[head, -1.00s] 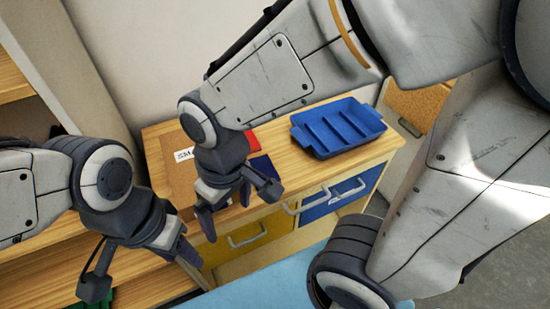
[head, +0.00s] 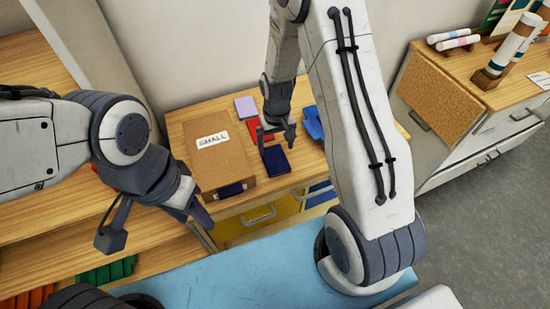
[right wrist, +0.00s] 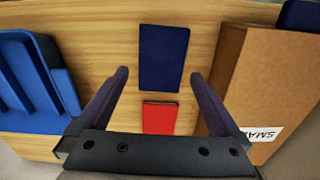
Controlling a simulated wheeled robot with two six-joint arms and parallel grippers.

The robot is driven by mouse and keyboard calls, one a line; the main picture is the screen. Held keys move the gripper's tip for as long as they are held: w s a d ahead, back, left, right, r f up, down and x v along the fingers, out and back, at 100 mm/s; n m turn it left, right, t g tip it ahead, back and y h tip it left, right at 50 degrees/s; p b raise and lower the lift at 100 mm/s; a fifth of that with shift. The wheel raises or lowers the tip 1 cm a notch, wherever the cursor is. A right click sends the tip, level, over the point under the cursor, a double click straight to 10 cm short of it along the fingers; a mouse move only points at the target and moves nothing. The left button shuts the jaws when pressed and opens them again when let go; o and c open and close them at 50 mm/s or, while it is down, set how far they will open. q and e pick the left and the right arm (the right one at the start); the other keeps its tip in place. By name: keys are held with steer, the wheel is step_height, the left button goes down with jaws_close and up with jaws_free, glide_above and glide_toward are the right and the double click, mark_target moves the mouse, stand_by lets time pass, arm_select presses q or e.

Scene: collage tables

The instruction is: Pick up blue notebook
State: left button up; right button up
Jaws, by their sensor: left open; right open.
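The blue notebook (head: 276,160) is a small dark navy book lying flat on the wooden cabinet top, near its front edge. In the right wrist view the notebook (right wrist: 163,57) lies ahead of and between the fingers, apart from them. My right gripper (head: 276,137) is open and empty, above the cabinet top just behind the notebook; its two fingers show in the right wrist view (right wrist: 160,88). My left gripper (head: 193,217) hangs to the left of the cabinet, in front of the wooden shelf, open and away from the notebook.
A red book (right wrist: 160,118) lies beside the notebook, and a lilac one (head: 245,107) lies farther back. A brown box marked SMALL (head: 222,165) stands left of the notebook. A blue tray (right wrist: 35,85) is on its other side. A light blue surface (head: 265,265) lies in front.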

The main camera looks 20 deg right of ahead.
mark_target(275, 159)
steer(key=shift+f+p, duration=0.35)
steer(key=shift+f, duration=0.2)
step_height(275, 159, down, 3)
steer(key=shift+w+a+f+p, duration=0.1)
steer(key=shift+p, duration=0.55)
steer(key=shift+f, duration=0.6)
steer(key=c, duration=1.1)
steer(key=shift+r, duration=0.1)
steer(key=shift+w+r, duration=0.1)
steer(key=shift+r, duration=0.25)
steer(key=r+b, duration=0.1)
steer(key=r, duration=0.2)
steer(key=shift+d+r+b, duration=0.2)
steer(key=shift+r+b, duration=0.05)
steer(key=shift+b, duration=0.15)
steer(key=s+d+r+b, duration=0.2)
steer(key=s+d+r, duration=0.3)
steer(key=d, duration=0.5)
steer(key=shift+s+r+b, duration=0.3)
steer(key=shift+s+r, duration=0.05)
steer(key=shift+r, duration=0.5)
